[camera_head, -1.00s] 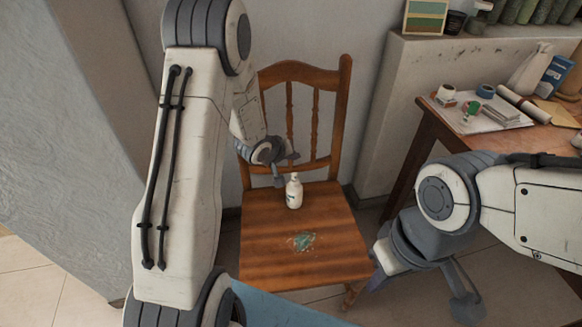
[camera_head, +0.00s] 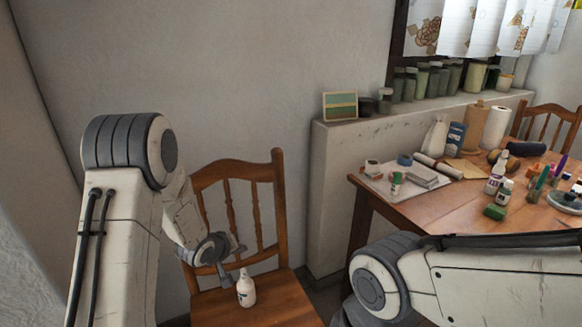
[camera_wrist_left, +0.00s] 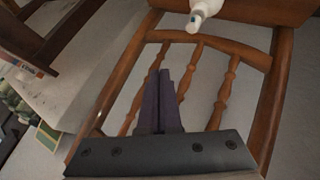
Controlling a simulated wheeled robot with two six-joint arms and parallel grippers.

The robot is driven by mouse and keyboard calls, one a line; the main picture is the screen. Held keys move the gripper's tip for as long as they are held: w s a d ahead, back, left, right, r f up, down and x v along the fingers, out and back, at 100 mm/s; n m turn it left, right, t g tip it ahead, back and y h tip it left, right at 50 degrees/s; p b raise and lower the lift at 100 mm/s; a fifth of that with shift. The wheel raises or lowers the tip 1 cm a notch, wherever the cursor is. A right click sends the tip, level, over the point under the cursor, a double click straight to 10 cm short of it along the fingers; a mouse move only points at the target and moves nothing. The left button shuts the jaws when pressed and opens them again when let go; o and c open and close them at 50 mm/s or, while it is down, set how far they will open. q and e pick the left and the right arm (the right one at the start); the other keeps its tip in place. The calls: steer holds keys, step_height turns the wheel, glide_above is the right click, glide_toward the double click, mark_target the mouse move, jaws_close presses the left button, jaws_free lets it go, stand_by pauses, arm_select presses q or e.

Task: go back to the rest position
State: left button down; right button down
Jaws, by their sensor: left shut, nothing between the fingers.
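My left gripper (camera_head: 230,264) is in front of the wooden chair's back, just above and left of a white bottle in the head view. In the left wrist view its two dark fingers (camera_wrist_left: 163,100) are together, with nothing between them. The white bottle (camera_head: 246,289) stands upright on the seat of the chair (camera_head: 279,304). The bottle's top (camera_wrist_left: 203,14) also shows at the upper edge of the left wrist view, apart from the fingers. My right arm comes in from the lower right, and its gripper is out of view.
A wooden table (camera_head: 440,213) at the right holds jars, bottles, paper rolls and a tray (camera_head: 381,184). A ledge (camera_head: 345,122) with several jars runs behind it. A second chair (camera_head: 556,123) stands at the far right. The wall is close behind the first chair.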

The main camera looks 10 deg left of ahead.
arm_select(q)
steer(key=s+d+r+m+g+y, duration=0.1)
steer(key=s+d+r+m+g, duration=0.2)
steer(key=s+d+r+m, duration=0.5)
steer(key=s+d+r+m+g, duration=0.2)
steer(key=s+d, duration=0.1)
steer(key=s, duration=0.6)
steer(key=s+d+r+m+g, duration=0.2)
steer(key=s+d, duration=0.1)
steer(key=s, duration=0.7)
steer(key=s+d+r+m+g, duration=0.1)
steer(key=s+d+r+g, duration=0.1)
steer(key=s, duration=0.7)
step_height(320, 180, up, 17)
steer(key=p, duration=1.7)
steer(key=shift+w+d, duration=0.15)
steer(key=shift+w, duration=0.2)
